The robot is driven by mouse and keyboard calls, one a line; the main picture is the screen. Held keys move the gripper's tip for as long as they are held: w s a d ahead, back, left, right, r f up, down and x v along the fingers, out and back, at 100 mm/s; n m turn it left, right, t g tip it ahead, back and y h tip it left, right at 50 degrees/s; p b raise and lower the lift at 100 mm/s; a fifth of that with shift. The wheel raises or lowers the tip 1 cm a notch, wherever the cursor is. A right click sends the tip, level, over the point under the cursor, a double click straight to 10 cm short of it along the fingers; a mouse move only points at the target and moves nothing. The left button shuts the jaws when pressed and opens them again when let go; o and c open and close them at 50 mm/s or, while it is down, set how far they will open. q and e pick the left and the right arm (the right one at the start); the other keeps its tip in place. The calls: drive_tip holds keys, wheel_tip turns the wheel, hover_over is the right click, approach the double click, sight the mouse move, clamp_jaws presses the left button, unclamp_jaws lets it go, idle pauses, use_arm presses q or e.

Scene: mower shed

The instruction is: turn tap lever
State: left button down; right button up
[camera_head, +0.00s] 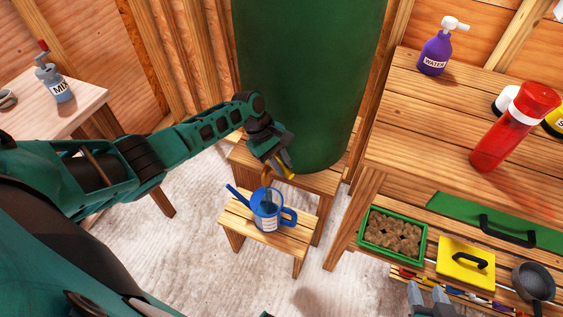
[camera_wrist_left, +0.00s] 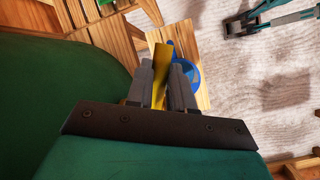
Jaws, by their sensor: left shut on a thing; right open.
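A large green barrel (camera_head: 305,80) stands on a wooden stand, with a tap low on its front. In the left wrist view the yellow tap lever (camera_wrist_left: 160,75) lies between the fingers of my left gripper (camera_wrist_left: 158,88), which is shut on it. In the head view my left gripper (camera_head: 276,160) is at the barrel's front, with yellow (camera_head: 287,172) showing below it; it hides most of the tap. A blue watering can (camera_head: 267,210) stands upright below the tap. My right gripper (camera_head: 428,296) is open and apart from these things, at the bottom edge.
The can stands on a small wooden stool (camera_head: 285,239). A workbench (camera_head: 410,115) on the right holds a purple bottle (camera_head: 436,52) and a red bottle (camera_head: 500,140). A table stands left.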

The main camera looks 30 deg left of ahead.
use_arm(q)
drive_tip(key=shift+s+a+m, duration=0.1)
drive_tip(key=shift+s+m, duration=0.05)
drive_tip(key=shift+m, duration=0.25)
drive_tip(key=c, duration=1)
unclamp_jaws()
drive_tip(key=p+v, duration=0.2)
drive_tip(key=v, duration=1.1)
drive_tip(key=shift+p, duration=0.4)
drive_tip(key=shift+w, duration=0.2)
